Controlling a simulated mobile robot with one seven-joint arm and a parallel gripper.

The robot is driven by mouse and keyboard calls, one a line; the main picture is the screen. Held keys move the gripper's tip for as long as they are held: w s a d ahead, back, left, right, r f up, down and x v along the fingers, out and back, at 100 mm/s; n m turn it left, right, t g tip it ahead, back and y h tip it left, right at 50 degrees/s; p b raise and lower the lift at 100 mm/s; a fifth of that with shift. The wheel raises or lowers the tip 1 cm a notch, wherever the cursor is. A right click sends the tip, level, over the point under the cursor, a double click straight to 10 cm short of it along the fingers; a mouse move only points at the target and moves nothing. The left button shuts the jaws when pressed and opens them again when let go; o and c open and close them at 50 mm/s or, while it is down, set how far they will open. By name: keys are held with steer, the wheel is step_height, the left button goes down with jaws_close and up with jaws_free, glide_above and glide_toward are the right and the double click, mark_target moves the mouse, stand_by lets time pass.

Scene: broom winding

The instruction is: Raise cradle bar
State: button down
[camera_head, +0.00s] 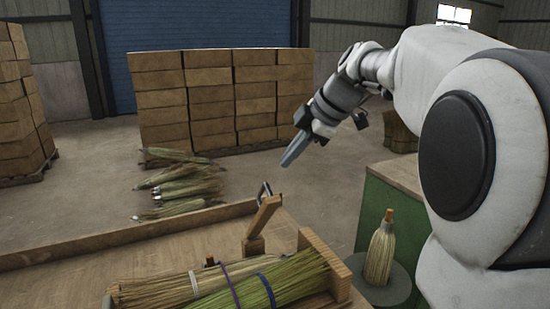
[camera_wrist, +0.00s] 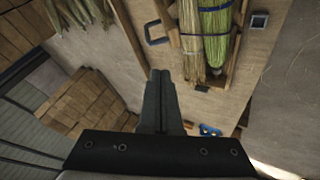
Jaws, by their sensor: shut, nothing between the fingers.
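A short wooden bar (camera_head: 262,221) with a dark metal loop handle (camera_head: 265,191) leans up from a wooden post at the end of the broom cradle; it looks like the cradle bar. In the wrist view the loop (camera_wrist: 147,37) is just beyond my fingertips, beside the bar (camera_wrist: 172,22). The cradle (camera_head: 337,277) holds a pale straw bundle (camera_head: 160,291) and a green bundle (camera_head: 290,281), with white, purple and blue ties. My gripper (camera_head: 291,156) is shut and empty, above and beyond the loop in the head view, apart from it.
The workbench (camera_head: 60,280) has a raised wooden rim along its far edge. A green cabinet (camera_head: 385,215) and a small upright broom (camera_head: 380,255) on a round stand are at the right. Loose brooms (camera_head: 185,185) lie on the floor before stacked boxes (camera_head: 225,95).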

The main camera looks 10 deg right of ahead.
mark_target(270, 190)
steer(key=x, duration=0.7)
steer(key=shift+w+a+f, duration=0.1)
steer(key=shift+a+f, duration=0.1)
steer(key=shift+f, duration=0.2)
steer(key=shift+w+r+p, duration=0.1)
steer(key=shift+w+p, duration=0.25)
steer(key=shift+w, duration=1.65)
steer(key=w+r+p, duration=0.1)
steer(key=p, duration=0.2)
steer(key=shift+w+a+g, duration=0.15)
steer(key=shift+w+g, duration=0.05)
steer(key=shift+g, duration=0.1)
steer(key=w+p, duration=0.2)
steer(key=p, duration=0.1)
steer(key=shift+a+r+g, duration=0.2)
steer(key=shift+r+g, duration=0.1)
steer(key=shift+w+f, duration=0.2)
steer(key=shift+f, duration=0.1)
steer(key=shift+s, duration=0.1)
